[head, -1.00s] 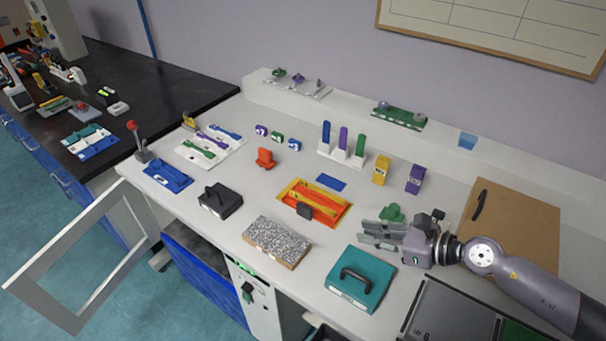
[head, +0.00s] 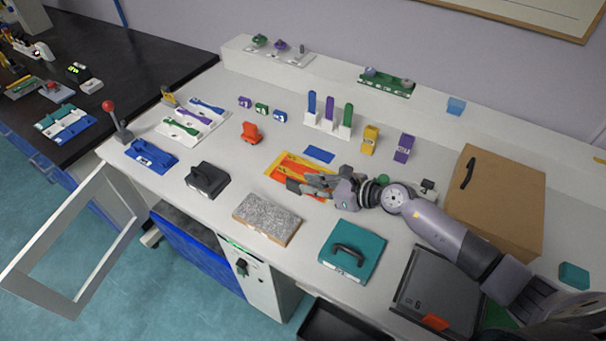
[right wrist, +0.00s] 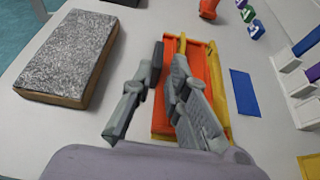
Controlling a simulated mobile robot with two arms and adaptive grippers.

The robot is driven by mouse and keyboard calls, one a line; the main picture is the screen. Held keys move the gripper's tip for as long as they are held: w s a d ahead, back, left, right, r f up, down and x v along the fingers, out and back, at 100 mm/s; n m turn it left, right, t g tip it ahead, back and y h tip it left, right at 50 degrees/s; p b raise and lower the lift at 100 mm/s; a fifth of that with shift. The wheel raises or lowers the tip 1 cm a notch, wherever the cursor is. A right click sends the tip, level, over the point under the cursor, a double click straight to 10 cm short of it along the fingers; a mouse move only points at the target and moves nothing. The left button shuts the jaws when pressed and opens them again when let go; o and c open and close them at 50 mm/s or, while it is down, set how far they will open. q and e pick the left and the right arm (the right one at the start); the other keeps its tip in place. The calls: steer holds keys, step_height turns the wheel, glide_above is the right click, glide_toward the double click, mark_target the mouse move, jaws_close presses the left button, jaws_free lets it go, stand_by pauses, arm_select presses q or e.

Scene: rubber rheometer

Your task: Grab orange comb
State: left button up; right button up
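An orange slab-like piece (right wrist: 195,62), which I take for the orange comb, lies in a yellow-edged tray (right wrist: 215,80) on the bench. The tray also shows in the head view (head: 277,172), partly hidden by my right gripper. A dark upright block (right wrist: 158,58) stands at the tray's near edge. My right gripper (head: 306,184) is low over the tray with its fingers apart. In the right wrist view, the right gripper (right wrist: 166,72) has one finger by the dark block and the other over the orange piece. I see no grip on either. My left gripper is not in view.
A speckled grey slab (head: 266,219) and a teal lidded box (head: 352,251) stand in front. A blue plate (head: 319,154) and an orange-red object (head: 251,132) lie behind. A brown box (head: 500,205) stands right.

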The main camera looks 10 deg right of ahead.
mark_target(297, 183)
steer(key=shift+w+a+f, duration=0.1)
steer(key=shift+w+a, duration=0.2)
steer(key=shift+a, duration=0.05)
steer(key=p+x, duration=0.1)
steer(key=x, duration=0.3)
steer(key=shift+w+a, duration=0.1)
steer(key=shift+a, duration=0.15)
steer(key=shift+w+a+f, duration=0.1)
steer(key=shift+w+a, duration=0.1)
steer(key=shift+d, duration=0.1)
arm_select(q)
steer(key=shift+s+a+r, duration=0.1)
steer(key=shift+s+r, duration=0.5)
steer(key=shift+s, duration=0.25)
arm_select(e)
jaws_close()
